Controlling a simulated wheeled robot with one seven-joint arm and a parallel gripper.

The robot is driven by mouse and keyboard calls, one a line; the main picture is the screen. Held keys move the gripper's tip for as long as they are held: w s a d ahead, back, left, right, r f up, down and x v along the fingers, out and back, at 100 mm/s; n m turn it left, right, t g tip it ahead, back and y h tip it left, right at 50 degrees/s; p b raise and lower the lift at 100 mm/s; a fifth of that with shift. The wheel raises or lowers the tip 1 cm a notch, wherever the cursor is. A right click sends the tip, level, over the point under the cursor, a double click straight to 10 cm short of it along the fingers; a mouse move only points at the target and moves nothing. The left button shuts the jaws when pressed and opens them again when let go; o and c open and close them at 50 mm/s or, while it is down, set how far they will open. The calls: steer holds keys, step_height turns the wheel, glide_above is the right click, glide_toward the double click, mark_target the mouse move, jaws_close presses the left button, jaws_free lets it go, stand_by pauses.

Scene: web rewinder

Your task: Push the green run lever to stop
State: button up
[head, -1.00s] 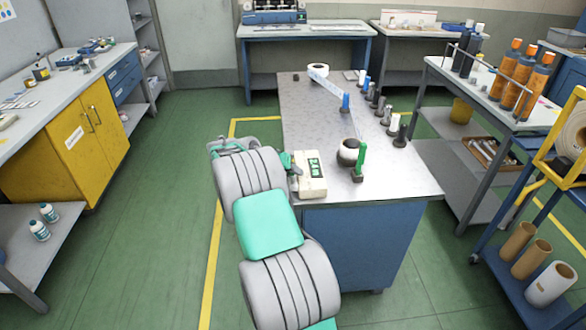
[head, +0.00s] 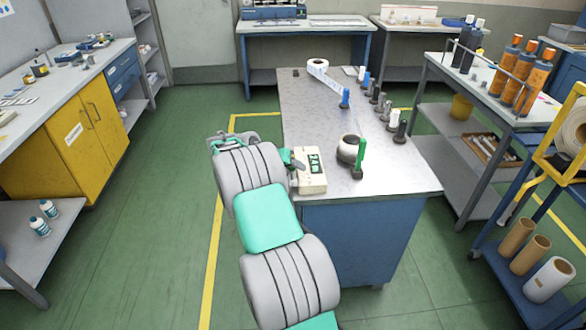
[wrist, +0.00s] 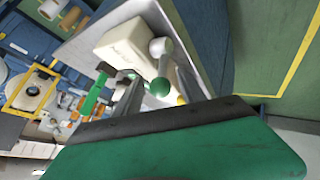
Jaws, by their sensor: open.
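In the wrist view, the same box (wrist: 125,40) carries a grey lever ending in a green ball knob, the run lever (wrist: 161,87). My gripper (wrist: 157,92) is open, and the knob appears between its fingers in that view. I cannot tell whether a finger touches it. In the head view, my gripper (head: 291,160) is at the box's left side, and the lever is hard to make out beside it.
A strip roll (head: 318,68) and several short posts are farther back. A yellow cabinet (head: 85,140) is at left, with open floor between.

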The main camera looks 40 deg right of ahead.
steer(key=v, duration=0.7)
steer(key=shift+a+r+b, duration=0.3)
steer(key=shift+a+b, duration=0.05)
